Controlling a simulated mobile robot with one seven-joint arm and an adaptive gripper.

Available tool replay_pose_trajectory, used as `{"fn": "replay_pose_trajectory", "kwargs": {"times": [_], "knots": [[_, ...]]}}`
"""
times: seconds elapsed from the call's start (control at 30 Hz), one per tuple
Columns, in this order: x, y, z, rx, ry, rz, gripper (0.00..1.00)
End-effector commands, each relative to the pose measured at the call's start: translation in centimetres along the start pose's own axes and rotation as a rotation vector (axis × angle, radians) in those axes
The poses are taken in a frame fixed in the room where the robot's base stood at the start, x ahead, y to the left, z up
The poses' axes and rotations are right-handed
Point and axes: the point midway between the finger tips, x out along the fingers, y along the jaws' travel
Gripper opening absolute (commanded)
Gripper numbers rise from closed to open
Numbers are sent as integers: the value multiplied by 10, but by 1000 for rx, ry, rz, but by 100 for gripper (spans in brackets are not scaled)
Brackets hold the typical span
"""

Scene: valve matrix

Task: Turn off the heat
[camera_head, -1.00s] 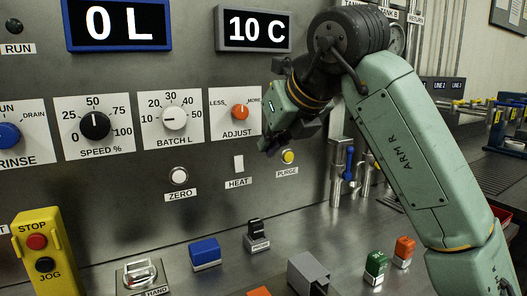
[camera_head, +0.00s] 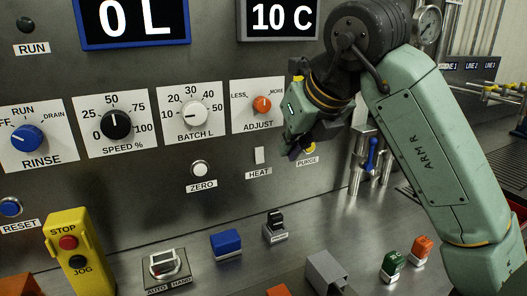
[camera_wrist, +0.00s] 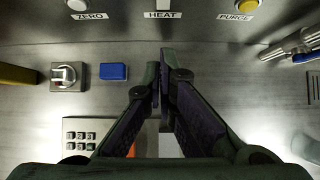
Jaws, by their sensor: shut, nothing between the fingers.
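My gripper (camera_head: 294,153) is just right of the switch in the head view, in front of the panel near the yellow PURGE button. In the wrist view my gripper (camera_wrist: 160,68) has its fingers together, empty, below the HEAT label. Contact with the panel does not show.
The white ZERO button (camera_head: 199,169) is left of the switch; the PURGE button (camera_head: 310,148) is right of it. The orange ADJUST knob (camera_head: 261,104) is above. A blue block (camera_head: 226,243) and a grey box (camera_head: 325,271) stand on the counter. Metal pipes (camera_head: 370,160) rise at right.

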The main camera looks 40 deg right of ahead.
Motion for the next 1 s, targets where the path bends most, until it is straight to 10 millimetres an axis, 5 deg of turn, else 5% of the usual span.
{"fn": "replay_pose_trajectory", "kwargs": {"times": [0.37,0.83,1.0], "knots": [[10,0,0,0,0,3,0],[102,1,1,0,1,5,0],[118,0,22,0,0,3,0]]}}
